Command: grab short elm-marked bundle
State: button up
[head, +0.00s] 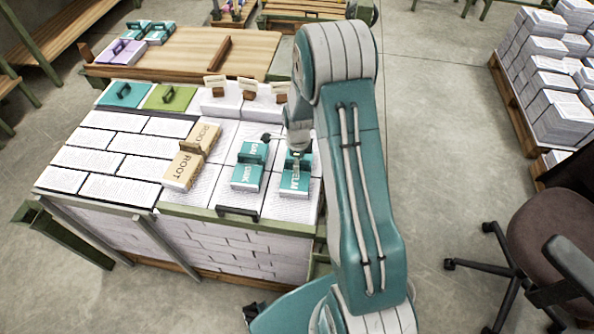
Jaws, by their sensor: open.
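A teal bundle (294,182) with white lettering that looks like ELM lies on the paper-stacked table, at the right end of a row of bundles. It has a dark handle on top. My gripper (299,154) points down right over this bundle, at its handle. It is small in the view and partly hidden by my arm, and its jaws are open. I cannot tell whether the fingers touch the handle.
Left of it lie another teal bundle (248,174) and a tan ROOT bundle (190,158). Behind stand white blocks with small tags (220,98), and a green bundle (170,97). An office chair (540,240) and a stacked paper pallet (550,85) are at right.

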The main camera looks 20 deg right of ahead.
jog(key=shift+d, duration=0.15)
jog(key=shift+a, duration=0.2)
jog(key=c, duration=0.8)
jog(key=shift+a, duration=0.15)
grip_shut()
jog(key=shift+r, duration=0.1)
